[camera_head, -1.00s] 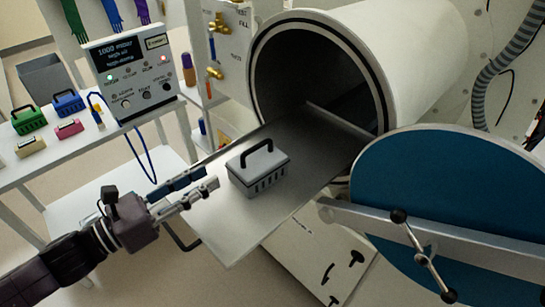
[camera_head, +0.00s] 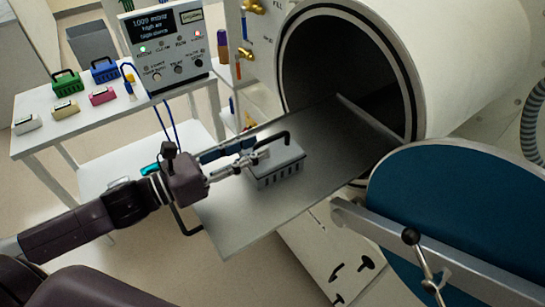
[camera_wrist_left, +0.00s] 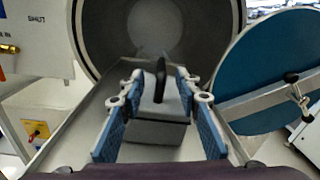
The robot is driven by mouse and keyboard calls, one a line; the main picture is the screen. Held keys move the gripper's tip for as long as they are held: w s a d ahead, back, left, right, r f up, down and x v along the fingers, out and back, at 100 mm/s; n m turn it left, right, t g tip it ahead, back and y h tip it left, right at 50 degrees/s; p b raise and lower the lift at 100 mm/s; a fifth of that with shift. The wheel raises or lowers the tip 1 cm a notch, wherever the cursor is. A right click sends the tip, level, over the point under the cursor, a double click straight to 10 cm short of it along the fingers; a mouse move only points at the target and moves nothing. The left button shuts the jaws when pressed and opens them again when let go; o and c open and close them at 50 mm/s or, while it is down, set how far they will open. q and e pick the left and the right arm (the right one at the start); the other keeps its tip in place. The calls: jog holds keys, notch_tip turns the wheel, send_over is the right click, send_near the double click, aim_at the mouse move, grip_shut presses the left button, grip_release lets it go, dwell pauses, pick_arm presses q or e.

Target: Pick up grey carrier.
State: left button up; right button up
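The grey carrier (camera_head: 277,172), a slotted box with a black arched handle, stands upright on the metal tray in front of the round chamber opening. It also shows in the left wrist view (camera_wrist_left: 157,130), with its handle upright in the middle. My left gripper (camera_head: 254,152) is at the carrier's left side, its fingers reaching toward the handle. In the left wrist view my left gripper (camera_wrist_left: 159,84) is open, with one blue-padded finger on each side of the handle and gaps between. Contact with the carrier cannot be told. My right gripper is not in view.
The metal tray (camera_head: 225,225) runs into the round chamber (camera_head: 290,60). A blue round door (camera_head: 460,210) with a bar stands open at the right. At the left, a white cart (camera_head: 40,137) holds several coloured carriers and a control box (camera_head: 165,50).

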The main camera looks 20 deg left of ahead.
aim_at(262, 143)
pick_arm(q)
jog(key=shift+w+d+r+p, duration=0.3)
jog(key=shift+w, duration=0.05)
jog(key=shift+p+x, duration=0.45)
jog(key=shift+x, duration=0.35)
jog(key=shift+p+x, duration=0.3)
jog(key=shift+x, duration=0.45)
jog(key=shift+w+d, duration=0.35)
jog(key=shift+w, duration=0.05)
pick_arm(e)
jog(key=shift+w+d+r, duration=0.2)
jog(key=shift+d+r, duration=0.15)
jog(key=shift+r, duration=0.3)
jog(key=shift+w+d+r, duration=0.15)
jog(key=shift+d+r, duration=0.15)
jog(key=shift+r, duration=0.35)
pick_arm(q)
jog(key=shift+c, duration=0.6)
grip_shut()
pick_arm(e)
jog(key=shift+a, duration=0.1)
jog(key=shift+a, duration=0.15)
